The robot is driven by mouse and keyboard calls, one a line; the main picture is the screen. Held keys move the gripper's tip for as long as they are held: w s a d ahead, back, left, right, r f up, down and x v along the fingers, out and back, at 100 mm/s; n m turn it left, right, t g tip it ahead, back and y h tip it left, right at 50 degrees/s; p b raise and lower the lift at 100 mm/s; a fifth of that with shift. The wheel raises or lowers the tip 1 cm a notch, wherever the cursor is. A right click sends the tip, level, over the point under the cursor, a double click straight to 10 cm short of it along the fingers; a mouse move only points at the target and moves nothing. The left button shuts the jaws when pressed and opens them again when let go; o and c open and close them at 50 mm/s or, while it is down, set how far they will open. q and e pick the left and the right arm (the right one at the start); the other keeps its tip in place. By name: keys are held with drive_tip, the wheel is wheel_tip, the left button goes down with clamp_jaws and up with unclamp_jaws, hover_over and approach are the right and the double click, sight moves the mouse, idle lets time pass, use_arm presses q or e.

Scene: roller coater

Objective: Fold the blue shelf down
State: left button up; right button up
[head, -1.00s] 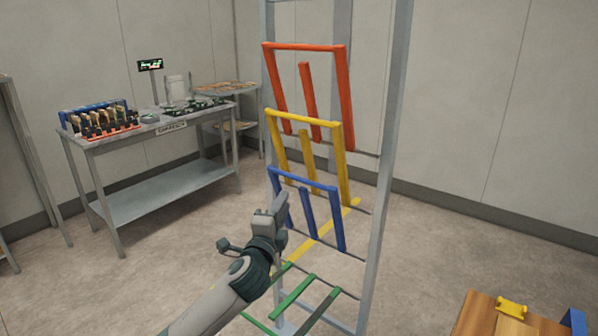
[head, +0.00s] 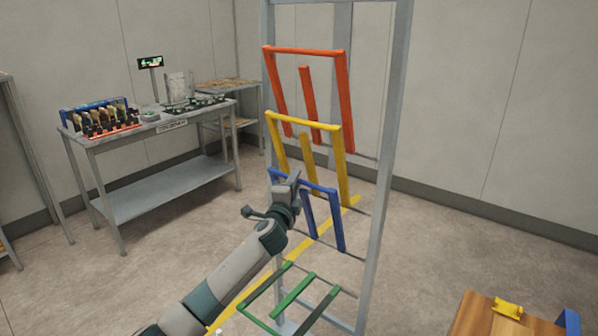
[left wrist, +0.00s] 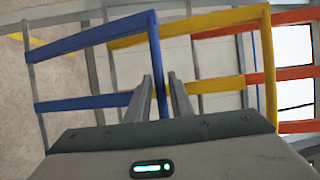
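The blue shelf (head: 337,222) is a frame on the grey rack, standing nearly upright below the yellow shelf. My left gripper (head: 292,178) is at its top bar and covers part of it in the head view. In the left wrist view, the blue top bar (left wrist: 156,45) runs between the two fingers of my left gripper (left wrist: 160,80). The fingers stand apart on either side of the bar, and I see no clear grip on it. My right gripper is not in view.
The yellow shelf (head: 343,165) and red shelf (head: 347,100) stand upright above. The green shelf (head: 290,290) lies folded down below. Rack posts (head: 385,190) flank the shelves. A grey workbench (head: 160,190) is at left, a wooden surface (head: 480,318) at lower right.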

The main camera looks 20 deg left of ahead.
use_arm(q)
drive_tip(key=shift+w+a+r, duration=0.1)
drive_tip(key=shift+w, duration=1.05)
drive_tip(key=shift+w+r, duration=0.1)
drive_tip(key=shift+w, duration=1)
clamp_jaws()
